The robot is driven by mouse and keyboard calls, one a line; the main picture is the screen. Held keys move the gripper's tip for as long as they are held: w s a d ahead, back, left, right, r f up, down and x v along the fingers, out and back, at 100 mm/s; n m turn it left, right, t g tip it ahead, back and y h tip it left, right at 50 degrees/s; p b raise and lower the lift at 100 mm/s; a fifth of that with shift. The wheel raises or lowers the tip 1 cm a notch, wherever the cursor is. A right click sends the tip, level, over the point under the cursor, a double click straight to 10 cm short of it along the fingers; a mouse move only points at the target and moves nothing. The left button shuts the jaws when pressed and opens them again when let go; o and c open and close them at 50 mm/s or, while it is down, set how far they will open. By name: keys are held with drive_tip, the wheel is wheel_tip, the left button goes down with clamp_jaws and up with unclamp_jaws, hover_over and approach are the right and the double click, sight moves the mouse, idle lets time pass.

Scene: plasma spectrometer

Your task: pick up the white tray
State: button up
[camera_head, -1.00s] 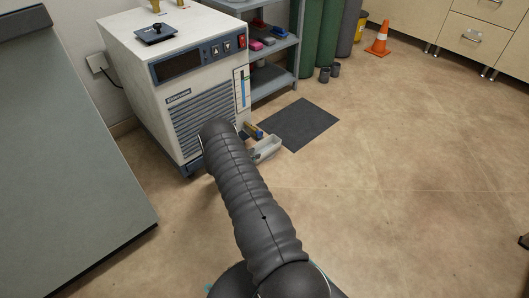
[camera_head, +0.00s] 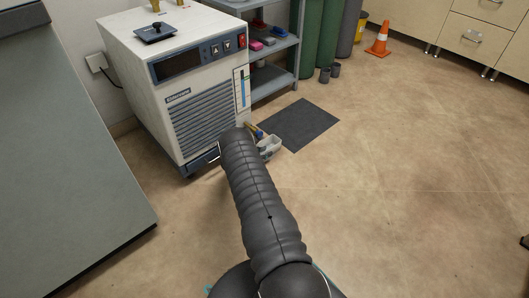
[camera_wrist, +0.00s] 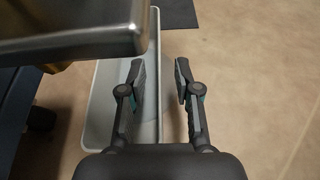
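The white tray (camera_head: 270,146) is on or near the floor at the chiller's front right corner, partly hidden behind my arm in the head view. In the wrist view the tray (camera_wrist: 100,125) lies below and left of centre, its long right wall running between my fingers. My gripper (camera_wrist: 159,72) is open and empty. Its left finger is over the tray's inside and its right finger is over the floor outside the wall. I cannot tell the fingers' height against the rim. In the head view my arm hides the gripper.
The white chiller (camera_head: 205,112) stands directly beside the tray, with a brass-coloured fitting (camera_head: 255,131) above it. A grey metal edge (camera_wrist: 75,38) crosses the wrist view's upper left, close to the camera. A dark mat (camera_head: 300,124) lies behind. Floor is clear to the right.

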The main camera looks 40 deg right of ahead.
clamp_jaws()
drive_tip(key=shift+r, duration=0.1)
